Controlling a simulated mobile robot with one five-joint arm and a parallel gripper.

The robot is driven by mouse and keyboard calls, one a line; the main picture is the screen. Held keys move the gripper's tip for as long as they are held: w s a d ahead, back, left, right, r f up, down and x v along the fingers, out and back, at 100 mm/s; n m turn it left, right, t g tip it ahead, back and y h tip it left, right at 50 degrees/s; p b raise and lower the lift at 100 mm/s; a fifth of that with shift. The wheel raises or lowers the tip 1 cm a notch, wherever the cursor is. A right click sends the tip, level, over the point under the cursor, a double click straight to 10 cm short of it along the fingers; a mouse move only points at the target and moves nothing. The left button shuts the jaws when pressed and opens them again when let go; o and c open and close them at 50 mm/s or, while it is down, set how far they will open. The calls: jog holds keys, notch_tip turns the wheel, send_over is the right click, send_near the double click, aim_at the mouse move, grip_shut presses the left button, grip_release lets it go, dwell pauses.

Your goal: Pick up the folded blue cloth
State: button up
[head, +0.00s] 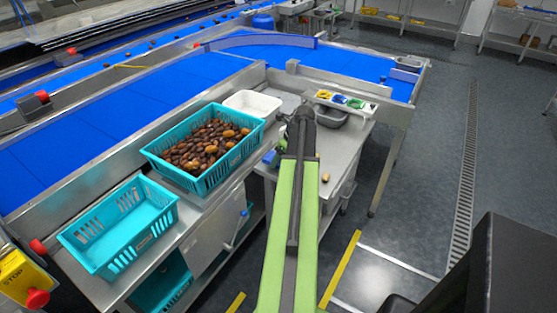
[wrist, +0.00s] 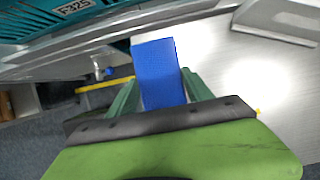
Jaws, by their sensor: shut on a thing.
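The folded blue cloth (wrist: 158,65) stands out between the two green fingers of my gripper (wrist: 161,82) in the wrist view. My gripper is shut on it, with a finger on each side. The cloth's lower end is hidden behind the dark wrist edge. In the head view my green arm reaches over the steel table (head: 335,160) and hides most of the gripper. A small blue patch (head: 270,157) shows left of the arm there; it looks like the cloth, but I cannot be sure.
A teal crate of dates (head: 205,183) and an empty teal crate (head: 122,243) stand left of my arm. A white tray (head: 252,103) lies behind the full crate. A grey bin (head: 332,118) and a rack of coloured items (head: 342,101) are at the table's far end.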

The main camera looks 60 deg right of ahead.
jog(key=s+d+r+p, duration=0.6)
jog(key=d+r, duration=0.2)
jog(key=d, duration=0.1)
jog(key=shift+s+d+p, duration=0.3)
jog(key=shift+s, duration=0.1)
